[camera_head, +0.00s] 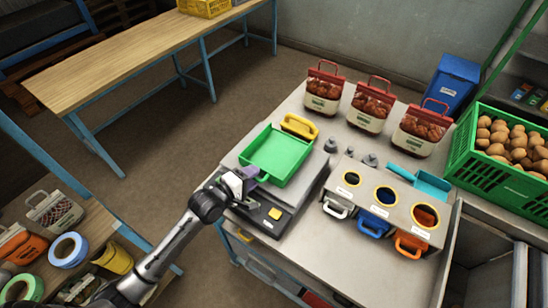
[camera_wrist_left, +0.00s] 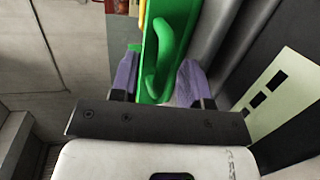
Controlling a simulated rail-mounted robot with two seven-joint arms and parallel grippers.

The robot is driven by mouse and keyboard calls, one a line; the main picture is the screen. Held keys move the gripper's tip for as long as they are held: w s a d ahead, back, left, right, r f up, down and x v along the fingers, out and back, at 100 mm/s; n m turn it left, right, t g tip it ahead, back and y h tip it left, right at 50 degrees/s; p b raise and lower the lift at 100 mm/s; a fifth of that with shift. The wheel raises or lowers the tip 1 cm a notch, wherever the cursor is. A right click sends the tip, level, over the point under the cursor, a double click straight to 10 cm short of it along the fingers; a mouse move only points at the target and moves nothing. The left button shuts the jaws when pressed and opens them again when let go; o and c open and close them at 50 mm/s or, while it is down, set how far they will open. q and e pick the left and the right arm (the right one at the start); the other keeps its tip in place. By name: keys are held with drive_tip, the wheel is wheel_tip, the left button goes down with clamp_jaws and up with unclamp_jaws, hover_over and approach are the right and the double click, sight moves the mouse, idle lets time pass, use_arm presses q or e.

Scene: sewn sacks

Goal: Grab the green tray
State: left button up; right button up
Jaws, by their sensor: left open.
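The green tray (camera_head: 277,153) lies on a grey scale-like device (camera_head: 283,205) at the left end of the worktable. My left gripper (camera_head: 248,178) is at the tray's near left edge with its jaws open. In the left wrist view my left gripper (camera_wrist_left: 158,76) has its two purple fingers apart, one on each side of the end of the green tray (camera_wrist_left: 177,28). The tray's green handle (camera_wrist_left: 156,75) shows between the fingers. I cannot tell whether either finger touches it. My right gripper is in neither view.
To the right are a grey holder (camera_head: 375,205) with three round openings, a blue scoop (camera_head: 424,178) and three red-topped bags (camera_head: 372,105). A green crate (camera_head: 490,165) of potato-like items stands far right.

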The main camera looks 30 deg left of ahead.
use_arm(q)
drive_tip(key=shift+w, duration=0.1)
drive_tip(key=shift+c, duration=0.3)
clamp_jaws()
